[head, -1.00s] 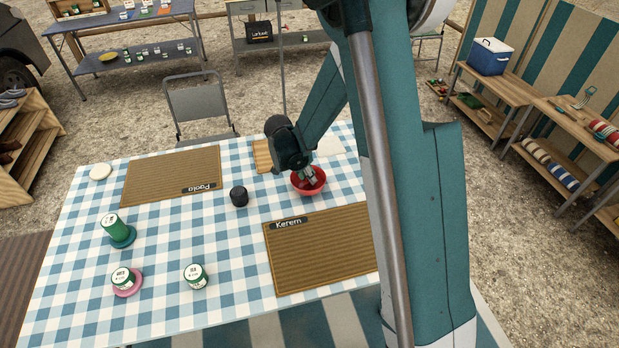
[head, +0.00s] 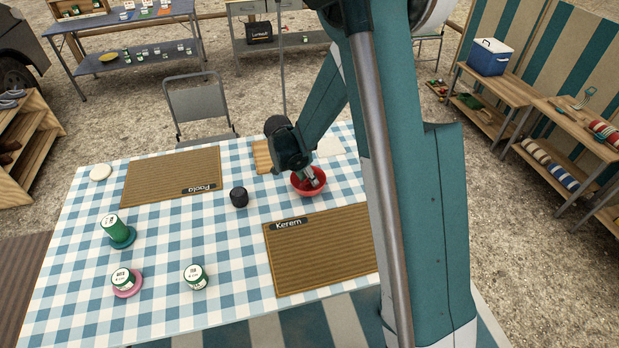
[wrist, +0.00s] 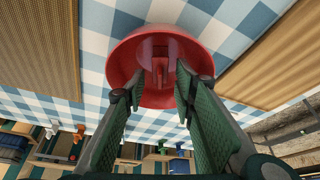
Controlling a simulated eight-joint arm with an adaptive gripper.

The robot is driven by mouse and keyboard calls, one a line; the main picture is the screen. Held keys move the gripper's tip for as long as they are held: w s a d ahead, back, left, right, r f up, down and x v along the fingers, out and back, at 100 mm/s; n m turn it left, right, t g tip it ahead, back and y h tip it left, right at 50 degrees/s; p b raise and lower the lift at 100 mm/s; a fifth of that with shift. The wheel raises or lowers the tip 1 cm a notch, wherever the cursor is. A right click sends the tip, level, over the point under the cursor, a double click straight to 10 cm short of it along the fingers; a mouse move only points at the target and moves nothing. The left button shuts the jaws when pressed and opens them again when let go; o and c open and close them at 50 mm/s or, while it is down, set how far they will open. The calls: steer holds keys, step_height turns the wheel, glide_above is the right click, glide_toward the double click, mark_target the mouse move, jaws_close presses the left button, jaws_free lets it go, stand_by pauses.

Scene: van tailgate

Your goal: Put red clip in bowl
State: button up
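The red bowl (head: 299,188) stands on the checked table, near the top corner of the Kerem mat. It also fills the upper middle of the wrist view (wrist: 121,62). A small red clip (wrist: 159,70) shows inside the bowl in the wrist view, low between my fingers; its red is close to the bowl's. My gripper (wrist: 160,76) points down into the bowl with its two green fingers spread apart, a gap on both sides of the clip. In the head view my gripper (head: 313,178) is at the bowl's opening, and the clip cannot be made out.
A dark jar (head: 239,196) stands left of the bowl. Woven mats (head: 170,177) (head: 320,250) lie left and in front. Several green-labelled tins (head: 196,276) stand at the table's left front. A wooden board (head: 262,157) lies behind the bowl. Cloth between these is bare.

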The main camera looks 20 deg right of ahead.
steer(key=p+v, duration=0.2)
steer(key=v, duration=0.9)
steer(key=shift+a+r, duration=0.2)
steer(key=shift+r, duration=0.15)
steer(key=shift+s, duration=0.1)
steer(key=shift+r, duration=0.1)
steer(key=s+d+r+n+t+y, duration=0.1)
steer(key=s+d+r+n, duration=0.15)
steer(key=s+r, duration=0.5)
steer(key=s+d+r+n+t+y, duration=0.1)
steer(key=s+r+n, duration=0.3)
steer(key=s+r, duration=0.35)
steer(key=s+r+n+t+y, duration=0.1)
steer(key=s+r+n, duration=0.1)
steer(key=s, duration=0.6)
steer(key=s+d+r+n+t+y, duration=0.1)
steer(key=s+r+n+t, duration=0.1)
steer(key=s+n, duration=0.3)
steer(key=shift+s+r+t, duration=0.3)
steer(key=shift+s+r, duration=0.2)
steer(key=shift+s, duration=1.35)
